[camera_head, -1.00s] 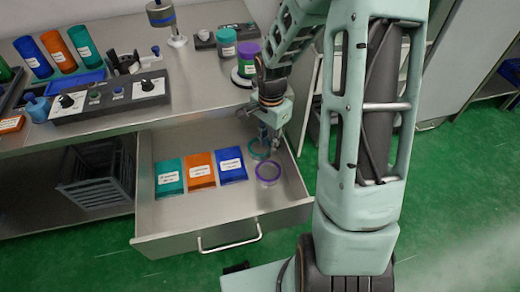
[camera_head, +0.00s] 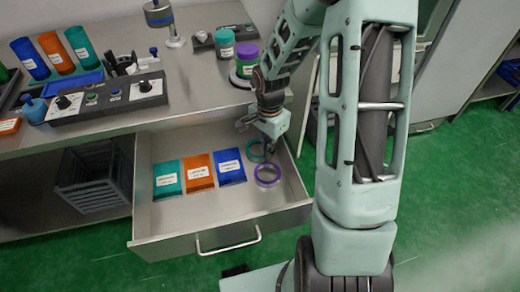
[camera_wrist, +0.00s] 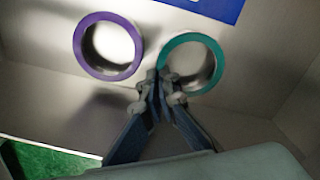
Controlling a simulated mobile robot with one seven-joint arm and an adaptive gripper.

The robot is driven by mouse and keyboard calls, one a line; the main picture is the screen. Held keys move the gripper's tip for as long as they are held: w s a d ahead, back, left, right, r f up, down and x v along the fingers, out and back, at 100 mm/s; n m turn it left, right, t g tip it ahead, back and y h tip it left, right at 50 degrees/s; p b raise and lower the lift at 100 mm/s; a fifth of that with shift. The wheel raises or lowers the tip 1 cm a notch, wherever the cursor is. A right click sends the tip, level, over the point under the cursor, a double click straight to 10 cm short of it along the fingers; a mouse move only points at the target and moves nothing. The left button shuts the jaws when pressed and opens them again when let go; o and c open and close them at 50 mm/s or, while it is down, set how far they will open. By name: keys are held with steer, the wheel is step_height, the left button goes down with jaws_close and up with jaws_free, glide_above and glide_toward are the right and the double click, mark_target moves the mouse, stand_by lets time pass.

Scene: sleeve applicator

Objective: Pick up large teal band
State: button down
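The large teal band (camera_head: 256,150) is an open ring in the drawer, near its right wall. In the wrist view the teal band (camera_wrist: 194,37) is right of centre, its hollow facing the camera. My gripper (camera_head: 270,148) reaches down at this band. In the wrist view my gripper's (camera_wrist: 160,82) fingertips are close together at the band's lower left rim. Whether they pinch the wall or only lie beside it is unclear. The fingers hide that part of the rim. A purple band (camera_head: 267,174) lies just in front; it also shows left in the wrist view (camera_wrist: 80,45).
The open drawer (camera_head: 165,222) also holds teal (camera_head: 167,180), orange (camera_head: 198,173) and blue (camera_head: 230,166) labelled pieces at left. Its walls surround the bands closely on the right. A control box (camera_head: 105,98) and two lidded jars (camera_head: 225,43) (camera_head: 247,58) stand on the counter.

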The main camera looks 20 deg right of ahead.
steer(key=shift+r, duration=0.1)
steer(key=shift+r, duration=0.6)
steer(key=s+a+r+p, duration=0.3)
steer(key=s+a+r, duration=0.1)
steer(key=s+r, duration=0.7)
steer(key=shift+s+a+r+p, duration=0.3)
steer(key=shift+s+a, duration=0.1)
steer(key=shift+s, duration=0.7)
steer(key=shift+r, duration=0.1)
steer(key=shift+r+p, duration=1.1)
steer(key=shift+r, duration=0.1)
steer(key=shift+w, duration=0.1)
